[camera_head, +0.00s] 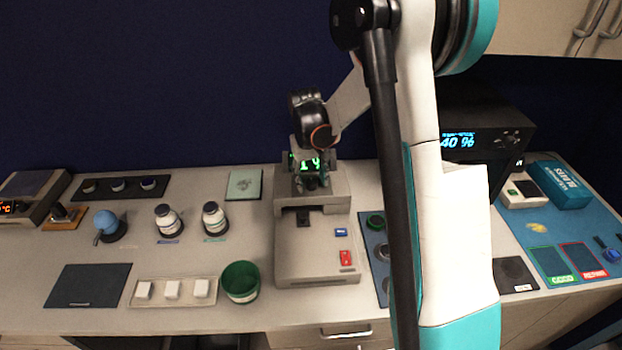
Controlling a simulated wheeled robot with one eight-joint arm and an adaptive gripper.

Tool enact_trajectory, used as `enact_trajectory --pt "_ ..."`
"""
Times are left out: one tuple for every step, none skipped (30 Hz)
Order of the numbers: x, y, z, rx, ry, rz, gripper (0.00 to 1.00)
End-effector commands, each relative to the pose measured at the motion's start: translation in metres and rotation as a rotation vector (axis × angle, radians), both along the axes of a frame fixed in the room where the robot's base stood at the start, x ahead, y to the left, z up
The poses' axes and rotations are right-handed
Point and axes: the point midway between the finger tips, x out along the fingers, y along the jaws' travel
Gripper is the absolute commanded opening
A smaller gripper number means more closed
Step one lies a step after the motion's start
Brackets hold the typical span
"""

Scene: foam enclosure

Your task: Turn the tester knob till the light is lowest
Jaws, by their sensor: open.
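A grey bench device (316,247), which looks like the tester, stands at the middle of the counter. It has a raised back part with a lit green display (310,164), partly covered by my gripper. A red switch (346,258) and a small blue part (341,232) sit on its base. My gripper (311,183) is open and points down at the raised back part. A small dark part shows at its fingertips, perhaps the knob; I cannot tell whether they touch it.
My arm hides part of the counter right of the device. A green cup (240,281), a tray with white blocks (200,303) and two white bottles (214,218) stand left. A dark box with a blue display (458,141) stands right.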

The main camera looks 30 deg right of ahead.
Motion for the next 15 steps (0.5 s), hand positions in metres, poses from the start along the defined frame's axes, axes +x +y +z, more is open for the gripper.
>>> enact_trajectory --pt "0.000 0.000 0.005 0.000 0.000 0.000 0.51" --pt "0.000 0.001 0.009 0.000 0.000 0.000 0.51" --pt "0.000 0.001 0.015 0.000 0.000 0.000 0.51" --pt "0.000 0.002 0.020 0.000 0.000 0.001 0.51" --pt "0.000 0.002 0.026 0.000 0.000 0.001 0.51" --pt "0.000 0.003 0.034 0.000 0.000 0.001 0.51" --pt "0.000 0.003 0.040 0.000 0.000 0.001 0.51" --pt "0.000 0.003 0.047 0.000 0.000 0.001 0.51" --pt "0.000 0.004 0.055 0.000 0.000 0.001 0.51" --pt "0.000 0.004 0.061 0.000 0.000 0.001 0.51" --pt "0.000 0.005 0.068 0.000 0.000 0.001 0.51" --pt "0.000 0.005 0.075 0.000 0.000 0.001 0.51" --pt "0.001 0.005 0.081 0.000 0.000 0.001 0.51" --pt "0.001 0.006 0.086 0.000 0.000 0.001 0.51" --pt "0.001 0.006 0.092 0.000 0.000 0.001 0.51"
